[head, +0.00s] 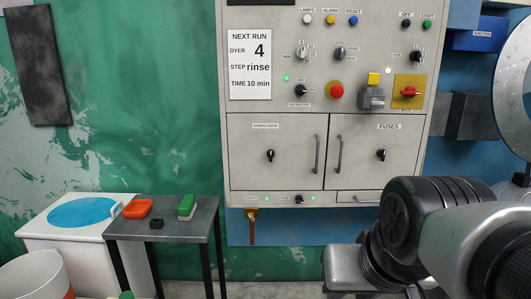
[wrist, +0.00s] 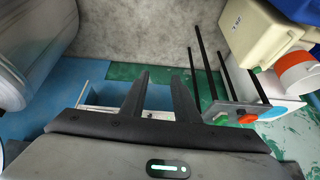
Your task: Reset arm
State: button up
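My gripper (wrist: 160,78) shows in the wrist view, its two dark fingers apart with nothing between them. It is clear of the things around it. In the head view my arm (head: 435,235) is folded at the lower right, in front of the grey control cabinet (head: 275,200), and hides its lower right corner. The gripper itself does not show in the head view.
The cabinet has knobs, buttons and handles.

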notch_tip(320, 180, up, 26)
jog(key=s+d+p, duration=0.1)
jog(key=p, duration=2.5)
jog(key=shift+s, duration=0.3)
jog(key=shift+r, duration=0.1)
